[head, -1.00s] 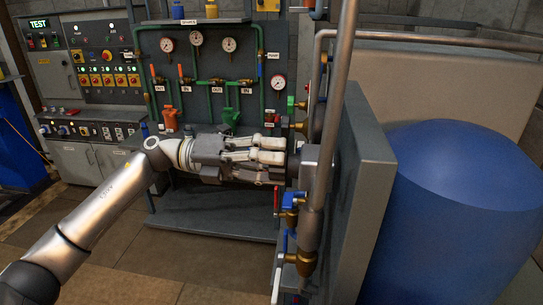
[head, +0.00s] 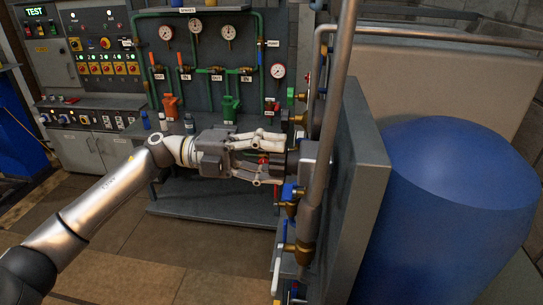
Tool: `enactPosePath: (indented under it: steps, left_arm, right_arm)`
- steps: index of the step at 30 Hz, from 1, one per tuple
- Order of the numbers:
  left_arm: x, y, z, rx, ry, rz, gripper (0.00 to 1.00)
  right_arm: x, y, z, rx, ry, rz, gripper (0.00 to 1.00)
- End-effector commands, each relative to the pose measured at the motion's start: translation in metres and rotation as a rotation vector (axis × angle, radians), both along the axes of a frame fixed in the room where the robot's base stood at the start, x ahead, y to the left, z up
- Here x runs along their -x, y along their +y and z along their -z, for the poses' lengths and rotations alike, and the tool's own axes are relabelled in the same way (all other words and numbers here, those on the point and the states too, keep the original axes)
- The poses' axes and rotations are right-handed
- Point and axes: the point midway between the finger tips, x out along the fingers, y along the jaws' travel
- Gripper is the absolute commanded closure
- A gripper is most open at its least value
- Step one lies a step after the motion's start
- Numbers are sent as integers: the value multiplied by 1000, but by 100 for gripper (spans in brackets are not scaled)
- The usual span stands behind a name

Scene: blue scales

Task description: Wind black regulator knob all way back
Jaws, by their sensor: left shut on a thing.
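My left gripper (head: 282,158) reaches in from the left in the head view, its pale fingers pointing right. It is shut around the dark regulator knob (head: 284,168), which is mostly hidden by the fingers. The knob sits on the left side of a grey regulator body (head: 317,160) beside the vertical pipe. A small red part (head: 263,160) shows between the fingers. The knob's exact angle cannot be told. My right gripper is not in view.
A vertical metal pipe (head: 336,110) and a grey panel (head: 364,180) stand just right of the gripper. Brass valves (head: 304,252) with blue and red handles are below. A blue tank (head: 455,210) fills the right. A gauge board (head: 213,95) stands behind.

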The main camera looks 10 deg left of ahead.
Motion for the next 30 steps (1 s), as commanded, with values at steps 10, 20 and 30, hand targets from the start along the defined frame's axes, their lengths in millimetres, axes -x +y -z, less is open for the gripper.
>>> enactPosePath:
  steps: [10, 20, 30]
  left_arm:
    - [-1, 1, 0, 2, 4, -3, 42]
    - [0, 0, 0, 1, 1, -1, 28]
    - [-1, 30, 0, 0, 2, -5, 28]
  right_arm:
    - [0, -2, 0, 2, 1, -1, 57]
    - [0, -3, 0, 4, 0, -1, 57]
    - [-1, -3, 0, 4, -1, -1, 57]
